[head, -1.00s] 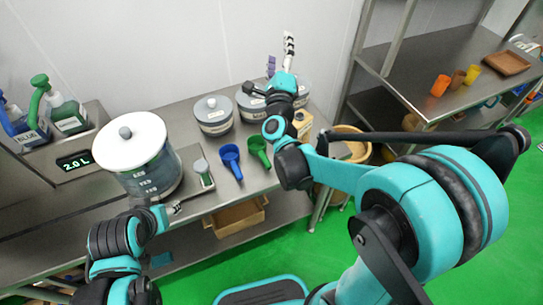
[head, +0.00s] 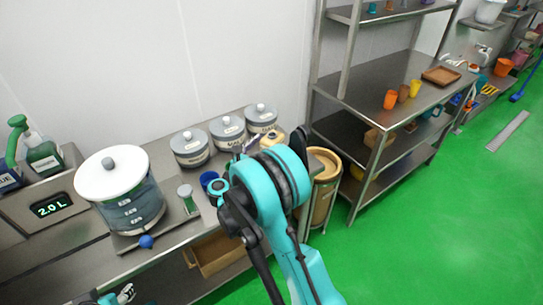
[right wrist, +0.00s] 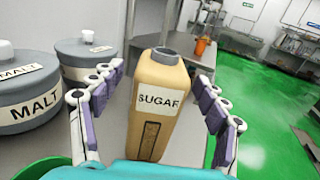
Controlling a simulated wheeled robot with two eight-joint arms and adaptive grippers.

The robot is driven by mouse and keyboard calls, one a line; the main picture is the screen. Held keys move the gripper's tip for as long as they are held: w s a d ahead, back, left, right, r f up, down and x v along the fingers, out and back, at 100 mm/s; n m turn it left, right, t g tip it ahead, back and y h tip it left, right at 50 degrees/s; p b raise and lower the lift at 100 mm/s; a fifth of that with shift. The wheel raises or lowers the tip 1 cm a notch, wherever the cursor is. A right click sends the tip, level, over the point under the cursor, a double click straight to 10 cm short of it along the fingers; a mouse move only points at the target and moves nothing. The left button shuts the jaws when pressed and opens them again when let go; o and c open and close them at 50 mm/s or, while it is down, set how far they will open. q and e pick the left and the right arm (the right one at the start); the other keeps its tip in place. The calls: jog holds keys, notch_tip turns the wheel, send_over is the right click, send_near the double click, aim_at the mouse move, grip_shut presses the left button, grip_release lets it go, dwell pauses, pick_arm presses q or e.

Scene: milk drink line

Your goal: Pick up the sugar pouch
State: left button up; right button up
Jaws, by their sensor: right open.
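The sugar pouch (right wrist: 158,105) is a tan, upright container with a grey round cap and a white SUGAR label. It stands on the steel counter. In the head view only its top (head: 271,138) shows beside my right arm. My right gripper (right wrist: 155,92) is open, with one purple-padded finger on each side of the pouch. Gaps show between the pads and the pouch, so it is not gripped. In the head view the right gripper is mostly hidden behind my arm. My left gripper (head: 124,294) is at the bottom left, far from the pouch; its jaw state is unclear.
Grey lidded tubs, two labelled MALT (right wrist: 30,90), stand close left of the pouch. A tan bin (head: 325,170) and steel shelves (head: 390,100) stand right.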

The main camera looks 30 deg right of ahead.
jog(key=shift+x, duration=1.4)
grip_shut()
jog(key=shift+r, duration=0.2)
